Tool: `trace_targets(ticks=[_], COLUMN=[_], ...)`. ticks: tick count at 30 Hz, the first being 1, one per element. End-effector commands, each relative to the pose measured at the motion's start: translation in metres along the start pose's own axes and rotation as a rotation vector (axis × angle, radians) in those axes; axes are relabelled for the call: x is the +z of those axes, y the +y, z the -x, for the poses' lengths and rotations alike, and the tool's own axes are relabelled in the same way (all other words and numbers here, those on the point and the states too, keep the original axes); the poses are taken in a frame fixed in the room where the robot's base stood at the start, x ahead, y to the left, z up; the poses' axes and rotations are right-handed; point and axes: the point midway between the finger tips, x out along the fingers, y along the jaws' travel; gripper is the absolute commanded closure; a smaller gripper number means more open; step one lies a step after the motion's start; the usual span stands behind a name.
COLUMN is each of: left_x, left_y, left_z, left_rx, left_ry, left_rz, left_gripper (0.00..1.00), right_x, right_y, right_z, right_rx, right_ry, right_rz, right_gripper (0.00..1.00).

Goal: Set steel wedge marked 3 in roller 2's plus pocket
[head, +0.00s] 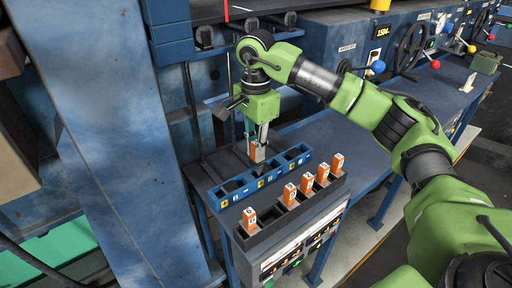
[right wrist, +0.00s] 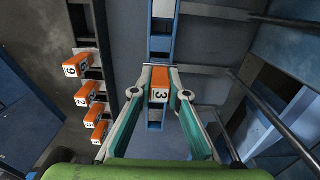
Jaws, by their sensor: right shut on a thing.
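My right gripper (head: 258,148) points down and is shut on an orange wedge (head: 257,154) over the blue pocket bar (head: 229,202). In the right wrist view the wedge (right wrist: 160,85) shows a white end face marked 3, between the two fingertips (right wrist: 160,94). The blue bar (right wrist: 160,45) runs beneath it, with dark square pockets. I cannot tell whether the wedge's lower end is above or inside a pocket. Small yellow labels mark the bar's front; their signs are too small to read. My left gripper is not in view.
A dark tray (head: 270,229) in front of the bar holds several orange wedges, one (head: 249,221) apart at its left end. A blue column (head: 125,130) stands close on the left. The blue bench (head: 370,130) is clear to the right, below handwheels and coloured knobs.

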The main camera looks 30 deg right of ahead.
Motion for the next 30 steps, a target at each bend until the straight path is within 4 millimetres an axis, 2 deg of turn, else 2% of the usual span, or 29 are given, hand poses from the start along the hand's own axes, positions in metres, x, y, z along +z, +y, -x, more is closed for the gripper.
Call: trace_targets(ticks=[30], left_x=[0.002], left_y=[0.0], left_z=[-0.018], left_rx=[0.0], left_ry=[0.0], left_rz=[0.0], left_gripper=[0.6], right_x=[0.0], right_y=[0.0], right_z=[-0.026], right_rx=[-0.001], right_ry=[0.0], right_rz=[0.0], right_gripper=[1.0])
